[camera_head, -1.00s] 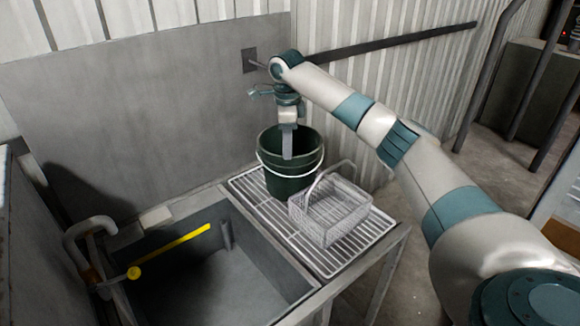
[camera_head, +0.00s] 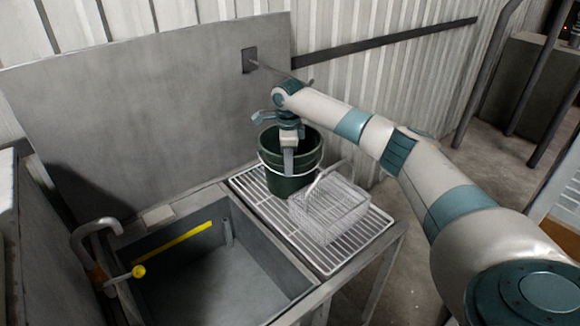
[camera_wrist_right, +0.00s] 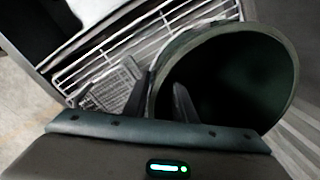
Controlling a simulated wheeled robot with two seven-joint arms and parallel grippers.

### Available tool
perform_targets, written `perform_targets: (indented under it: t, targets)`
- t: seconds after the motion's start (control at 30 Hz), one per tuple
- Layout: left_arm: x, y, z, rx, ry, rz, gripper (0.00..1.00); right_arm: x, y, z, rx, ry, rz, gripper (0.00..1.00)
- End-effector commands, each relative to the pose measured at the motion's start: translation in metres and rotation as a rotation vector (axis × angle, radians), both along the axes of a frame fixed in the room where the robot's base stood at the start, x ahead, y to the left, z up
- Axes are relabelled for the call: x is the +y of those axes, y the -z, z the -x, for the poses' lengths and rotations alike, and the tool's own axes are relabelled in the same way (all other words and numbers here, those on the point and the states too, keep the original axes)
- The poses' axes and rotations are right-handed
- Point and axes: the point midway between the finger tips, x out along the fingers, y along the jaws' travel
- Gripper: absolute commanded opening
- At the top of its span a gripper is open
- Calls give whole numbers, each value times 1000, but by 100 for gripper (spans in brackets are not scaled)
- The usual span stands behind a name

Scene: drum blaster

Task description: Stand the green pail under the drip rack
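The green pail (camera_head: 304,180) stands upright on the white wire drip rack (camera_head: 330,262), at its far end in the head view. Its thin pale handle hangs down around the outside. My right gripper (camera_head: 288,172) points down at the pail's near rim. In the right wrist view its fingers (camera_wrist_right: 163,100) are apart, one outside the pail wall and one inside the mouth, with the rim of the pail (camera_wrist_right: 205,38) between them. I cannot tell whether either finger touches the wall. My left gripper is not in view.
A wire basket (camera_head: 345,212) with a raised handle sits on the rack, close beside the pail. The sink basin (camera_head: 215,275) is left of the rack, with a tap (camera_head: 90,232) and yellow bar. A grey panel (camera_head: 150,105) stands behind. Floor is open to the right.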

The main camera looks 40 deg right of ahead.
Motion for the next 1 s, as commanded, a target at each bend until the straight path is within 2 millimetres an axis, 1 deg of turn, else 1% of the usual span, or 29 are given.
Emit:
perform_targets:
  t: [0.03,0.13,0.2,0.33,0.47,0.83,0.87,0.9,0.93,0.97,1.0]
  targets:
    - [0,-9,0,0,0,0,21,-2,2,2,3,1,1,24]
    - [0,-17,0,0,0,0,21,-3,14,5,3,1,1,24]
    - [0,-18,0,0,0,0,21,-3,24,3,3,1,1,24]
    - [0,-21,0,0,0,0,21,-3,35,2,0,1,1,24]
    - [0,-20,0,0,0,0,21,-3,38,2,-1,0,1,24]
    - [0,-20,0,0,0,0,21,-3,38,2,-1,0,1,24]
    - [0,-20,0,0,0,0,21,-3,38,2,-1,0,1,19]
    - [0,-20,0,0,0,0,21,-3,38,2,-1,0,1,10]
    - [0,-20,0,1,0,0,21,-3,38,2,-1,0,1,3]
    - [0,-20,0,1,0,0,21,-3,38,2,-1,0,1,0]
    - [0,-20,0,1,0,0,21,-3,38,2,-1,0,1,0]
